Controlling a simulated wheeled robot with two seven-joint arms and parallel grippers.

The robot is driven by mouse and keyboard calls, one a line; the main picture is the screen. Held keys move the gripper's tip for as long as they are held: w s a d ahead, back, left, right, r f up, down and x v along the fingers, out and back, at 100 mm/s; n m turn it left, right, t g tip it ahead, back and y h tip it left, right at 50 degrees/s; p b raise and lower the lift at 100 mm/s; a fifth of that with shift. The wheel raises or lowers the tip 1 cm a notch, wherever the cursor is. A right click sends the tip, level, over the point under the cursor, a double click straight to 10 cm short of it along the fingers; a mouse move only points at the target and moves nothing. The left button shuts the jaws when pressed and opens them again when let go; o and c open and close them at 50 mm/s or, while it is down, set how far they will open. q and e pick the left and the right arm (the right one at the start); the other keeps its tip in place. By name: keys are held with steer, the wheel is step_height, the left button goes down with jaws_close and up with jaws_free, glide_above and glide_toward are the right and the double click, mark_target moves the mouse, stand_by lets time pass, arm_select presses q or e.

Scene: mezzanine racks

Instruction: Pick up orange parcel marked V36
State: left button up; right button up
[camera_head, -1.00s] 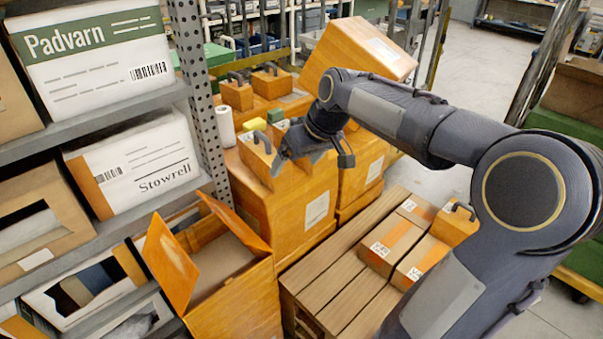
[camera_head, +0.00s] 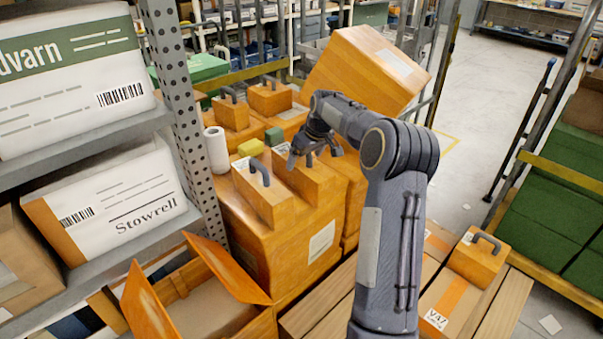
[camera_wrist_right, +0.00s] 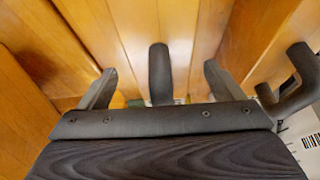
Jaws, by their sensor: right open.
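Several orange parcels with dark handles stand on a large orange box (camera_head: 285,240) in the head view. No V36 marking can be read, so I cannot tell which one carries it. My right gripper (camera_head: 308,155) is open above an orange parcel (camera_head: 318,183) on that box. In the right wrist view, the gripper (camera_wrist_right: 160,88) has one finger on each side of an upright dark handle (camera_wrist_right: 160,70), and the handle is not clamped. A neighbouring orange parcel (camera_head: 262,200) with its own handle stands just left of it. My left gripper is not in view.
A second handle (camera_wrist_right: 295,85) is close on the right in the wrist view. A white roll (camera_head: 216,150) and a yellow block (camera_head: 250,147) stand left of the gripper. A tilted orange box (camera_head: 365,75) is behind. An open box (camera_head: 205,300) stands in front.

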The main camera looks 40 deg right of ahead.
steer(key=shift+x, duration=0.9)
steer(key=shift+a+r, duration=0.1)
jaws_close()
